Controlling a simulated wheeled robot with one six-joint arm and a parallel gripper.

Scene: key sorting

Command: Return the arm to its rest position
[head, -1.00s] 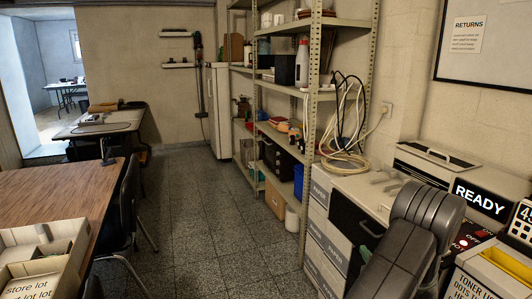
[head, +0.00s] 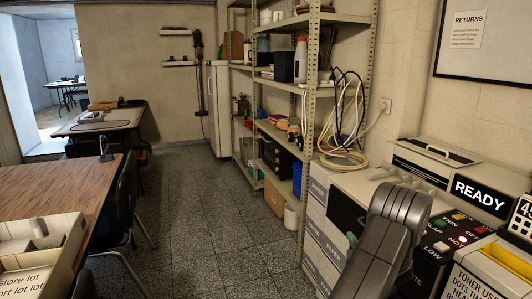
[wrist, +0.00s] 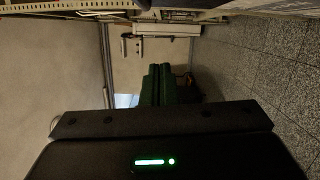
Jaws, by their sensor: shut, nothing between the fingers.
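My arm (head: 385,240) is folded at the lower right of the head view, in front of the copier-like machine and the drawers. In the wrist view, the two dark green fingers of my gripper (wrist: 160,72) are together, with nothing seen between them. Behind them is the dark gripper body with a lit green bar. The fingers point across the room toward a pale wall and are clear of any surface. In the head view my gripper is mostly hidden behind my arm; a small green bit shows just left of it.
A machine panel reading READY (head: 480,195) and a toner box (head: 470,278) stand close at right. A metal shelf (head: 312,120) rises behind the drawers. A wooden table (head: 50,185) with a labelled sorting tray (head: 62,262) is at left. The tiled floor (head: 200,220) between is clear.

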